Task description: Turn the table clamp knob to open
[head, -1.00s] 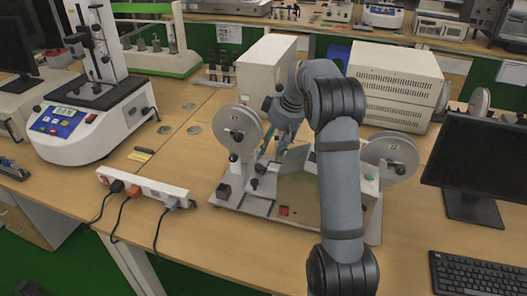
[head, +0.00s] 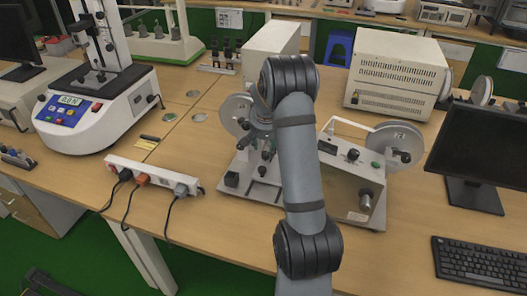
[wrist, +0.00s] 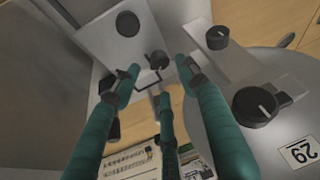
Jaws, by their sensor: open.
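My gripper (wrist: 158,78) is open, its teal fingers spread with dark tips. A small dark knob (wrist: 158,60) shows between and beyond the fingertips; I cannot tell whether they touch it. Other black knobs show in the wrist view: a round one (wrist: 127,23) on a pale plate, one (wrist: 217,37) on a bracket, and a large one (wrist: 255,106) on the grey disc. Which one is the clamp knob is unclear. In the head view, the reel machine (head: 345,185) stands on the table, and my arm hides its middle and most of my gripper.
A power strip (head: 152,174) with cables lies left of the machine. A test stand (head: 95,115) is further left. A monitor (head: 482,155) and keyboard (head: 475,262) are at the right. A beige cabinet (head: 397,75) stands behind. Bare table (head: 215,215) lies in front of the machine.

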